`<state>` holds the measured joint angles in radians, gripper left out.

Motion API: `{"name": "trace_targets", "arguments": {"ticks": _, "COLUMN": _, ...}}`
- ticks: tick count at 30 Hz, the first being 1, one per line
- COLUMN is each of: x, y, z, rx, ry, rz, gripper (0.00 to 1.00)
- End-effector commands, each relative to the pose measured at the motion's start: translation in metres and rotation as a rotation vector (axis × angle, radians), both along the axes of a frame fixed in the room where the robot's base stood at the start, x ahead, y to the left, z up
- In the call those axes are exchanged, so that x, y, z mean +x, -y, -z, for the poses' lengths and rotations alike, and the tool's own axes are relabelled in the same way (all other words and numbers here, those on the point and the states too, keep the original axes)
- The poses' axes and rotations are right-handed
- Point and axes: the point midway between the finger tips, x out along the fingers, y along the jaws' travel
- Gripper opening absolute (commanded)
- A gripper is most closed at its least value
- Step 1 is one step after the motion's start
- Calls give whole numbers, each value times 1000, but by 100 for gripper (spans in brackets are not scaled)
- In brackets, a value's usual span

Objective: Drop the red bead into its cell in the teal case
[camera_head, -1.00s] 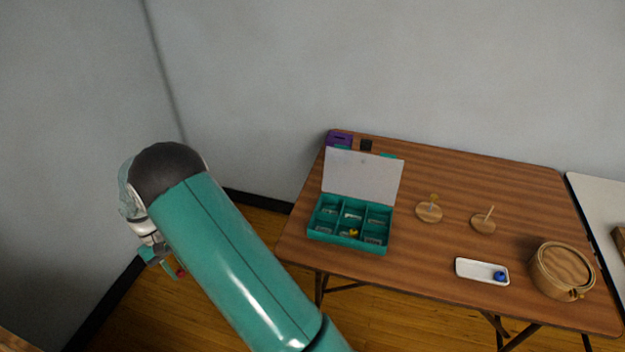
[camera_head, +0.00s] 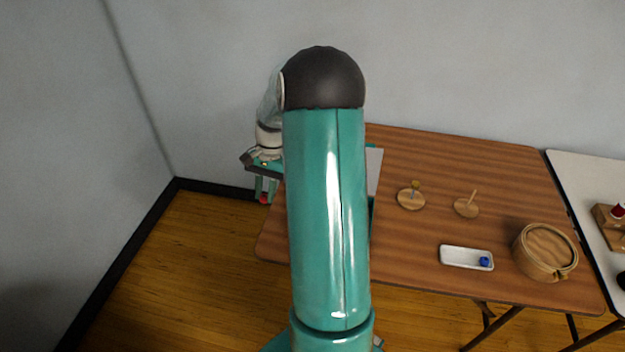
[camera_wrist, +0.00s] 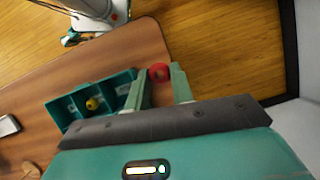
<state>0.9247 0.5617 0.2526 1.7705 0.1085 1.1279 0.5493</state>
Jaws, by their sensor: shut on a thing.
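My gripper (camera_head: 266,188) is shut on the red bead (camera_head: 264,199), left of the table's edge in the head view. In the wrist view the red bead (camera_wrist: 159,72) sits between the tips of my gripper (camera_wrist: 160,80), with floor behind it. The teal case (camera_wrist: 66,108) lies on the table just left of the fingers there, partly covered by my gripper. A yellow bead (camera_wrist: 92,103) is in one of its cells. In the head view my arm hides most of the case; part of its raised pale lid (camera_head: 374,172) shows.
Two wooden discs with pegs (camera_head: 411,200) (camera_head: 466,208) stand right of the case. A white tray (camera_head: 455,257) holds a blue bead (camera_head: 484,261). A round wooden box (camera_head: 545,252) stands at the right. A white table (camera_head: 580,185) adjoins. Walls stand behind and left.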

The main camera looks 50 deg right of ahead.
Motion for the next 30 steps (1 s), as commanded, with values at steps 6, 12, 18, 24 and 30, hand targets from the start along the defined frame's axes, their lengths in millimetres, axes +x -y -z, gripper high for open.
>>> {"name": "trace_targets", "arguments": {"ticks": 6, "x": -66, "y": 54, "z": -26, "rx": 6, "ry": -9, "rz": 337, "gripper": 2}}
{"name": "trace_targets", "arguments": {"ticks": 12, "x": -100, "y": 74, "z": -38, "rx": 12, "ry": -19, "rz": 507, "gripper": 2}}
{"name": "trace_targets", "arguments": {"ticks": 18, "x": -105, "y": 77, "z": -32, "rx": 16, "ry": -23, "rz": 535, "gripper": 2}}
{"name": "trace_targets", "arguments": {"ticks": 24, "x": -105, "y": 77, "z": -10, "rx": 17, "ry": -24, "rz": 535, "gripper": 2}}
{"name": "trace_targets", "arguments": {"ticks": 30, "x": -105, "y": 77, "z": 12, "rx": 16, "ry": -23, "rz": 533, "gripper": 2}}
